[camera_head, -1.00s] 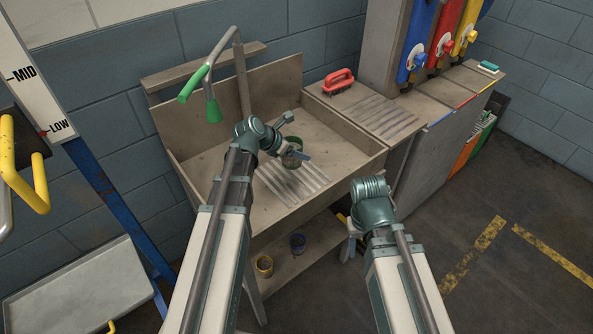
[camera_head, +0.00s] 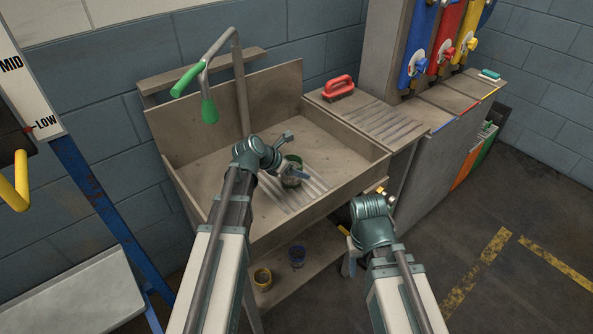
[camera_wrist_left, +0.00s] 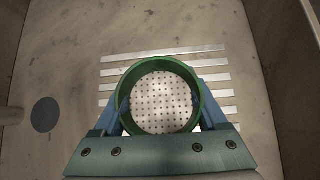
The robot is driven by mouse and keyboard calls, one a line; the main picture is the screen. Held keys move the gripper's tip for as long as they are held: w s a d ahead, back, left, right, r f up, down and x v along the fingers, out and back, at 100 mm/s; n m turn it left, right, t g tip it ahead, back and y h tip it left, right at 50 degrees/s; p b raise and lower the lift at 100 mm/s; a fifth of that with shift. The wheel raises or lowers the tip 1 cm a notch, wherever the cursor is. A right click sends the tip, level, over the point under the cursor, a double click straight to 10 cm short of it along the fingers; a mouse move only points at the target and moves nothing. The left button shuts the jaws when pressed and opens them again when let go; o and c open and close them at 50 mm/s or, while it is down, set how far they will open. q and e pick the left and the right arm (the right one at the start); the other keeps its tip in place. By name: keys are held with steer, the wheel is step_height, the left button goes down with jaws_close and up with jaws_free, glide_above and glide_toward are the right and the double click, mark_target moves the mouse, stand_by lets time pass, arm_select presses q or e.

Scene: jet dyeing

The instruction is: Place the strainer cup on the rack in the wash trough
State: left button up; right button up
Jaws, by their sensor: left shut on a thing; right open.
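The green strainer cup (camera_head: 291,170) is inside the wash trough (camera_head: 215,170), over the slatted rack (camera_head: 272,194). In the left wrist view the cup's green rim (camera_wrist_left: 201,84) surrounds a perforated bottom, with the pale rack slats (camera_wrist_left: 222,95) behind it. My left gripper (camera_head: 297,174) is shut on the cup, with blue fingers on both sides of it in the left wrist view. I cannot tell whether the cup touches the rack. My right gripper (camera_head: 350,255) is open and empty, outside the trough's front right corner; its fingers are partly hidden by the arm.
A green-handled tap (camera_head: 209,108) hangs over the trough's left side. A red brush (camera_head: 338,86) lies on the ribbed drainboard to the right. A drain (camera_wrist_left: 45,114) shows left of the rack.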

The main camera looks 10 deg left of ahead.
arm_select(q)
steer(key=shift+f, duration=0.2)
steer(key=o, duration=1.3)
steer(key=shift+r, duration=0.1)
steer(key=shift+r, duration=0.3)
steer(key=shift+p+v, duration=4.35)
steer(key=shift+v, duration=1.55)
steer(key=shift+a+f, duration=0.15)
